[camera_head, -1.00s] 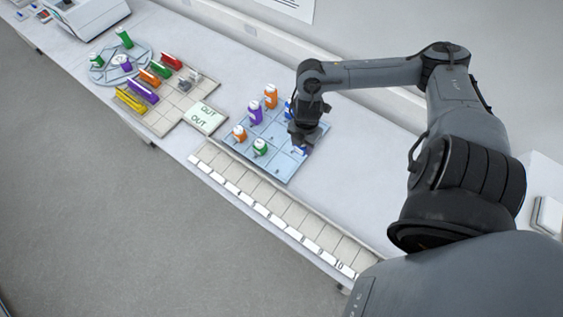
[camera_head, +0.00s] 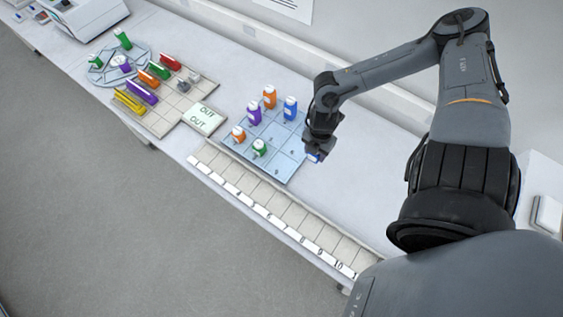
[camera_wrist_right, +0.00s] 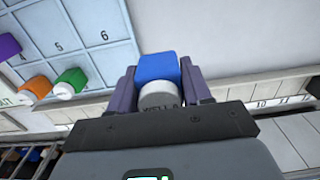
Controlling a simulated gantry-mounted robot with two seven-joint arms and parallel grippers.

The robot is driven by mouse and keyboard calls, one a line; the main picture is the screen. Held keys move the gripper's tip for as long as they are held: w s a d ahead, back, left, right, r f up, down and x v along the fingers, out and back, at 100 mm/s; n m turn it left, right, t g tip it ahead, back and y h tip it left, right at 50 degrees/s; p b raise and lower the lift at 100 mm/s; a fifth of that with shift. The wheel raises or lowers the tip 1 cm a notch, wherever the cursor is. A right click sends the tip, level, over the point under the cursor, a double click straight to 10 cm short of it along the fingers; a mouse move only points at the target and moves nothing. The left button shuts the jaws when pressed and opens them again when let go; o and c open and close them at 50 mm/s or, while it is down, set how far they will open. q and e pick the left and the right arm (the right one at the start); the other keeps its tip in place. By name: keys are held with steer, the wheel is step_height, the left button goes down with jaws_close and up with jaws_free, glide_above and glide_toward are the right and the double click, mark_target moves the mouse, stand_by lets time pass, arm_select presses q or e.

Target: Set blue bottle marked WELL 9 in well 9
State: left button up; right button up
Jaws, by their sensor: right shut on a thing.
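My right gripper (camera_head: 315,151) is shut on a blue bottle (camera_wrist_right: 158,67) with a pale cap. The cap carries the letters WELL and one further character that is hard to read. In the head view only a bit of the bottle (camera_head: 313,157) shows below the fingers, just off the right edge of the blue grid tray (camera_head: 284,165). The strip of numbered wells (camera_head: 270,205) runs along the bench's front edge. Well 9's label (camera_head: 320,252) is near its right end, and no bottle stands there. My left gripper is out of view.
The blue tray holds another blue bottle (camera_head: 290,107), two orange bottles, a purple bottle (camera_head: 254,113) and a green bottle (camera_head: 259,148). A beige rack with coloured pieces and an OUT plate (camera_head: 204,118) stand further left. The bench right of the tray is clear.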

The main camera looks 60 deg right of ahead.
steer(key=shift+w+f+b, duration=0.3)
steer(key=shift+f+b, duration=0.15)
steer(key=shift+b, duration=0.05)
steer(key=shift+w+a+f+b, duration=0.35)
steer(key=shift+w+f+b, duration=0.15)
steer(key=shift+w+b, duration=0.3)
glide_above(282, 165)
step_height(282, 165, down, 5)
steer(key=shift+a+f, duration=0.1)
steer(key=shift+f+b, duration=0.35)
steer(key=shift+f, duration=1.7)
steer(key=shift+f, duration=0.15)
steer(key=o, duration=1)
steer(key=shift+o, duration=0.2)
